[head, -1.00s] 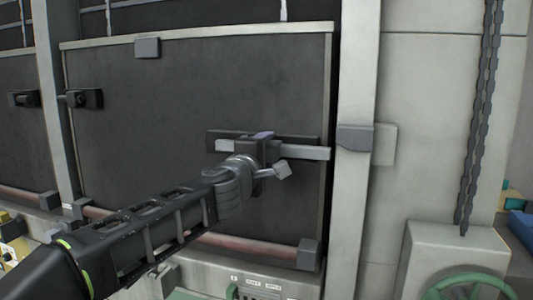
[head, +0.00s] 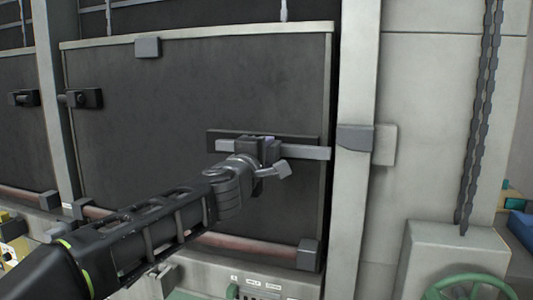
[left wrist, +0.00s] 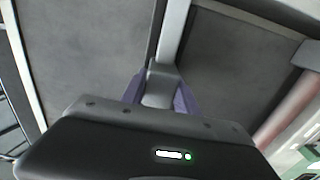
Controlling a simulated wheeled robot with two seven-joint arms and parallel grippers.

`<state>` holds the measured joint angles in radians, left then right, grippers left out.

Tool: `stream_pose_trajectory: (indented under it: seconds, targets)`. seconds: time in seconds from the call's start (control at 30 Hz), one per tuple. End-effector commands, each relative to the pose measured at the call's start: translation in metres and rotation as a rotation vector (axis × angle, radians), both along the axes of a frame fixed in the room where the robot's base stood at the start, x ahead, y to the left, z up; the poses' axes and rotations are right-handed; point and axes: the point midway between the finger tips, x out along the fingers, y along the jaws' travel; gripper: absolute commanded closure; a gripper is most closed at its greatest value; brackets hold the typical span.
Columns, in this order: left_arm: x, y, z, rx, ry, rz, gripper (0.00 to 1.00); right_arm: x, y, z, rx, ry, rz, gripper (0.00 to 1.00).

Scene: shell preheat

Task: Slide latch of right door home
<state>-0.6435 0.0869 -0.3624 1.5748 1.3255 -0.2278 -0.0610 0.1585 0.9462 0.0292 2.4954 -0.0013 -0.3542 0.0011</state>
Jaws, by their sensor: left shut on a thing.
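The right door (head: 150,120) is a dark panel with a pale frame. Its latch (head: 305,152) is a light grey bar lying level across a dark backing plate (head: 225,135) near the door's right side. The bar's right end reaches about the door's right edge, and a gap shows between it and the grey keeper (head: 355,138) on the post. My left gripper (head: 262,142) is at the middle of the latch, hiding part of it. In the left wrist view its purple fingers (left wrist: 159,95) are shut on the latch's grey handle (left wrist: 158,82). My right gripper is not in view.
A pale upright post (head: 352,220) stands right of the door. A hanging chain (head: 478,120) and a green handwheel (head: 468,289) are farther right. Another latch (head: 80,99) sits at the door's left. A reddish bar (head: 250,243) runs along the bottom.

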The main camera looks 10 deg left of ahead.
Motion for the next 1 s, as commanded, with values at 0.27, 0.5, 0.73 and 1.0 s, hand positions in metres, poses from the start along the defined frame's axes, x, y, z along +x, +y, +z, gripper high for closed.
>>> stream_pose_trajectory:
  seconds: [0.27, 0.5, 0.73, 1.0]
  targets:
    - [0.000, 0.000, -0.001, 0.000, 0.002, 0.000, 1.00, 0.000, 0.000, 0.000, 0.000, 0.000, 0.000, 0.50]
    - [0.000, 0.000, -0.001, 0.000, 0.002, 0.000, 1.00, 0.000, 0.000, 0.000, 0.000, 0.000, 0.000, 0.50]
    - [0.000, 0.000, -0.001, 0.000, 0.002, 0.000, 1.00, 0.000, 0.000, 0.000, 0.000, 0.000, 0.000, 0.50]
    - [0.000, -0.013, -0.001, 0.001, 0.005, -0.003, 1.00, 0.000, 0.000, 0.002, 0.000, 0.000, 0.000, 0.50]
